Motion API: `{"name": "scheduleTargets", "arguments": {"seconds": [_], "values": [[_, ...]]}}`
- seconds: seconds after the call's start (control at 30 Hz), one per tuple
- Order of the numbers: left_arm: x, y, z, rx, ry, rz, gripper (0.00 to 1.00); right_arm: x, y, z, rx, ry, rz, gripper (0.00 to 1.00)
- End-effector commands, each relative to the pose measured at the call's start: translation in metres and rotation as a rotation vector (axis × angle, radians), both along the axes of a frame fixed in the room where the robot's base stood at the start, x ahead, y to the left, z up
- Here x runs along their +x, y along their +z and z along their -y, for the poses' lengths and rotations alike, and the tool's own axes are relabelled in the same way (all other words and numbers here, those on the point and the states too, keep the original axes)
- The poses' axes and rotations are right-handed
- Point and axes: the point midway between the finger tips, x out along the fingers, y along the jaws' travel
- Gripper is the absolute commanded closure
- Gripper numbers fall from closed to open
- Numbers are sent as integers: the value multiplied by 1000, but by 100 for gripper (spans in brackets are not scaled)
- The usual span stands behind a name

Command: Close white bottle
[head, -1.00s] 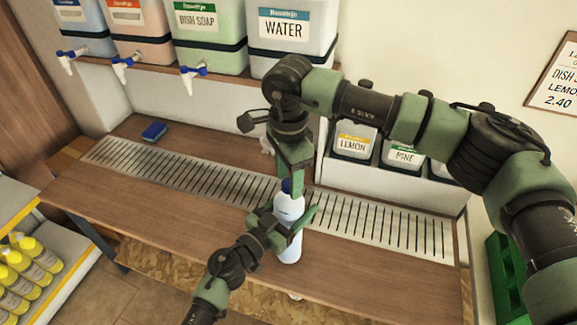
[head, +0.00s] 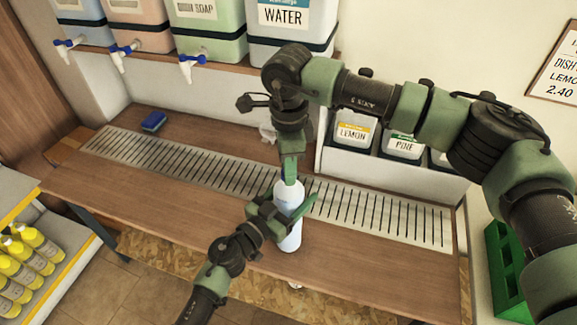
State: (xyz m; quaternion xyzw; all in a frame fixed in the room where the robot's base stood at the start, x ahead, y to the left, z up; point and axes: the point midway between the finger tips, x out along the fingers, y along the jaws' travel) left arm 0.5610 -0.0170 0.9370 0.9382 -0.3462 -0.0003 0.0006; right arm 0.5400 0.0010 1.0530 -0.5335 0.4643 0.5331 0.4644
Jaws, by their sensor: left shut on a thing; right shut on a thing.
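The white bottle (head: 289,238) stands upright on the wooden counter at the front edge of the metal drain grate. My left gripper (head: 290,207) comes in from the lower left and is shut around the bottle's upper body. My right gripper (head: 289,180) points down from above and is shut at the bottle's top. Its fingers hide the dark blue cap, which cannot be made out now. The bottle's neck is mostly hidden too.
Large drums with taps, one labelled WATER (head: 290,35), stand on a shelf behind. A blue sponge (head: 153,121) lies behind the drain grate (head: 180,163). LEMON (head: 353,134) and PINE (head: 403,147) containers stand right. Yellow bottles (head: 25,262) fill a left shelf. The front counter is clear.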

Motion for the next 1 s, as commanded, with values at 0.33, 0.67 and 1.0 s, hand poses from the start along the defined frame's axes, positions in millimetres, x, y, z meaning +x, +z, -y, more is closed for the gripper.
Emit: {"name": "scheduleTargets", "arguments": {"seconds": [0.33, 0.67, 1.0], "values": [[-2, -3, 2, 2, -6, -4, 100, 1, 0, 0, 3, -389, 4, 100], [-2, -3, 2, 1, -5, -4, 100, 1, 0, 0, 1, -386, 2, 45], [-2, -2, 1, 0, -4, -5, 100, 1, 28, 0, 3, -385, 6, 45]]}}
